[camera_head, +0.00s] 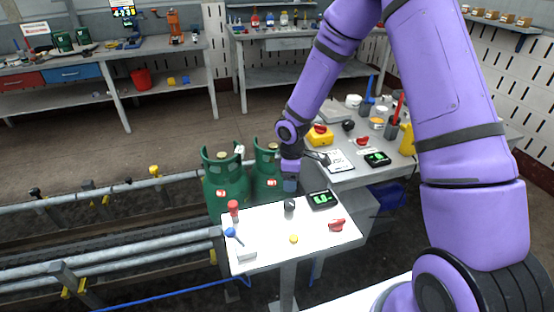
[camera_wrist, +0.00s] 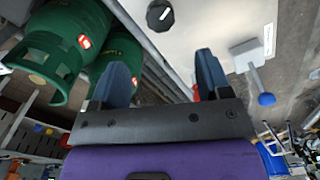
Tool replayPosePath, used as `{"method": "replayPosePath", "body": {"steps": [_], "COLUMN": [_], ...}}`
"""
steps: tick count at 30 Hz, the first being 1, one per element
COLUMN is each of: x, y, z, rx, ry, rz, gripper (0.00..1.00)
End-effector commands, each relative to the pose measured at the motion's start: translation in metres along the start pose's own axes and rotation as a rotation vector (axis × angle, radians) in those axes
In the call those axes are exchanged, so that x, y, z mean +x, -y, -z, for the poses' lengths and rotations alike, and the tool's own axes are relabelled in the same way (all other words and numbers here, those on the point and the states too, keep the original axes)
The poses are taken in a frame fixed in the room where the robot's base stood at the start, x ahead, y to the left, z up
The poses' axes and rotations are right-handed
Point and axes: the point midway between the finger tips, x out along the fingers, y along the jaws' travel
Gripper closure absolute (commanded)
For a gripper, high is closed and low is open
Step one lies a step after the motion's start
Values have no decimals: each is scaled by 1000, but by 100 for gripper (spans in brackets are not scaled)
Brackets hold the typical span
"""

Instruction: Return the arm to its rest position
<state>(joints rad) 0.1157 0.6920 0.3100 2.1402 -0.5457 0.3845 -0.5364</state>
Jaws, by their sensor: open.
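My purple arm reaches from the upper right of the head view, bends at the top and comes down to my gripper (camera_head: 290,184). The gripper is just above the back edge of a small white table (camera_head: 268,226), right of the green gas cylinders (camera_head: 226,185). In the wrist view my gripper (camera_wrist: 164,78) has its two blue fingers wide apart with nothing between them. A black knob (camera_wrist: 160,15) on the white table shows beyond the fingers. The green cylinders (camera_wrist: 62,40) show at left there. The fingertips are hard to see in the head view.
The table carries a black knob (camera_head: 290,205), a display device (camera_head: 323,200), a red handle (camera_head: 337,225), a yellow ball (camera_head: 294,239) and a red-topped item (camera_head: 233,208). A cluttered workbench (camera_head: 345,178) stands behind right. Conveyor rails (camera_head: 120,256) run at left. Floor behind is open.

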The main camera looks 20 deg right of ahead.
Motion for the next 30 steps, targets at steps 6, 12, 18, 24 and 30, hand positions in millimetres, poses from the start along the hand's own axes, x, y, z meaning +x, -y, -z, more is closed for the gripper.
{"method": "replayPosePath", "body": {"steps": [6,12,18,24,30], "x": [-13,-72,-141,-204,-259], "y": [-2,-3,7,28,58], "z": [-3,-19,-40,-63,-86], "rx": [19,125,271,422,574], "ry": [5,24,30,14,-26], "rz": [-16,-83,-156,-219,-270], "gripper": [29,29,29,29,29]}}
